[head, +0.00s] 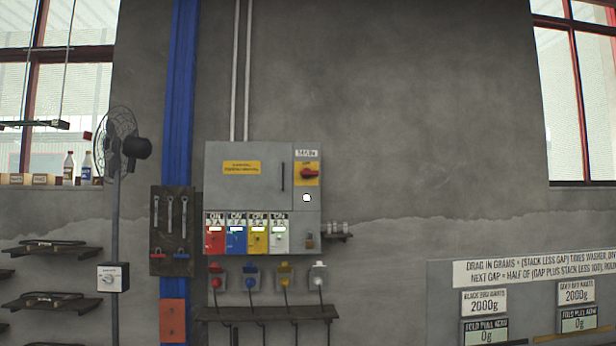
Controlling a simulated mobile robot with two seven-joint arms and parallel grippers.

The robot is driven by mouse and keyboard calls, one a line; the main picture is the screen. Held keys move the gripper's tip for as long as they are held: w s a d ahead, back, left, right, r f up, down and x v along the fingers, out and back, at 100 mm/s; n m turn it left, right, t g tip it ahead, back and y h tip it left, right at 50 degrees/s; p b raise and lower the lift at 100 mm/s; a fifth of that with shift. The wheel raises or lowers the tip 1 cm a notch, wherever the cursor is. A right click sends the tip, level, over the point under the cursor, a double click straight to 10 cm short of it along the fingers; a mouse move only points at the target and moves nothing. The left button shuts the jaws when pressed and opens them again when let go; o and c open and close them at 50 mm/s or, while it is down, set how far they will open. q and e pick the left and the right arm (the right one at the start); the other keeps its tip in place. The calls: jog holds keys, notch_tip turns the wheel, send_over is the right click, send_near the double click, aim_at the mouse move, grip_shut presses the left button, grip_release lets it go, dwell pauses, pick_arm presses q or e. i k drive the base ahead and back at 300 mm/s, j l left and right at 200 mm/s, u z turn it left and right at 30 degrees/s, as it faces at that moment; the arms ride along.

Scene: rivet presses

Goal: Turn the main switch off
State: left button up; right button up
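A grey electrical cabinet (240,196) hangs on the concrete wall. The main switch (309,174), a red rotary handle on a yellow plate, is at its upper right. The handle looks close to horizontal, slightly tilted. A small label (306,153) above it is too small to read surely. A white round spot (306,198) shows just below the switch. Neither of my grippers is in view.
Below are red (215,239), blue (236,240), yellow and white switch panels marked "ON", with plugs and cables under them over a dark shelf (252,313). A fan (123,140) and tool board (172,228) stand left.

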aim_at(307, 173)
jog(key=i+u, duration=0.2)
jog(key=i, duration=1.7)
jog(key=i+j+z, duration=0.1)
jog(key=i, duration=0.6)
jog(key=i+j+z, duration=0.15)
jog(key=i, duration=0.55)
